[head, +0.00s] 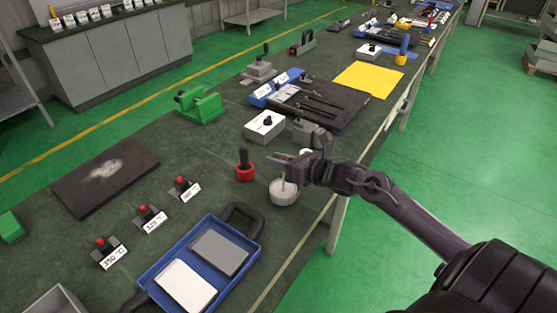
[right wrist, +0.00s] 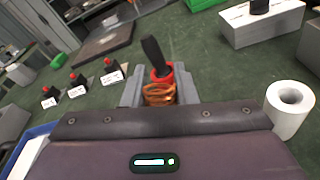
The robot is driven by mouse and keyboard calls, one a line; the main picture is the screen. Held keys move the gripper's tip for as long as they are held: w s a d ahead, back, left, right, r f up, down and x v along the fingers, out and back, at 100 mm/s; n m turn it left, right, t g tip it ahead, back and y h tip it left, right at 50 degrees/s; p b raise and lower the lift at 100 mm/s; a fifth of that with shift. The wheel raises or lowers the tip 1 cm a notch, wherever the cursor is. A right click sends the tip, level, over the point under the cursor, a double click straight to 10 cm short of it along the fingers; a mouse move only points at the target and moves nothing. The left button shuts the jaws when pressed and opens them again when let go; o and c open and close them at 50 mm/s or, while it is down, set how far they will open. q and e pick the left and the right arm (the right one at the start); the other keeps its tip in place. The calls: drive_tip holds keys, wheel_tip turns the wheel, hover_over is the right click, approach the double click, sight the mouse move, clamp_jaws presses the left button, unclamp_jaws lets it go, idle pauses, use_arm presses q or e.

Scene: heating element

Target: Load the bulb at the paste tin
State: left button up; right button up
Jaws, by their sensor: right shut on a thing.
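My right gripper (head: 292,161) reaches in from the right above the bench. In the right wrist view its grey fingers (right wrist: 158,96) are shut on a copper-coloured coil (right wrist: 159,92). A round, pale grey tin (head: 284,194) stands on the bench just below the gripper, with a thin upright stick in it. A red cup (head: 245,174) with a black handle stands left of the tin; it also shows beyond the coil in the right wrist view (right wrist: 163,72). I cannot make out a bulb. My left gripper is not in view.
A blue tray (head: 160,270) with black handles lies front left. Several labelled red-topped blocks (head: 150,218), a dark plate (head: 105,178) and a green fixture (head: 199,106) stand left. A white box (head: 264,126) is behind. A white hollow cylinder (right wrist: 290,108) stands right of the gripper.

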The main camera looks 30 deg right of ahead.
drive_tip(key=shift+s+f+b, duration=0.1)
drive_tip(key=shift+f+b, duration=0.15)
drive_tip(key=shift+b, duration=0.05)
idle(1.2)
drive_tip(key=shift+r, duration=0.1)
wheel_tip(320, 180, up, 7)
drive_tip(key=p, duration=0.4)
idle(0.4)
idle(0.6)
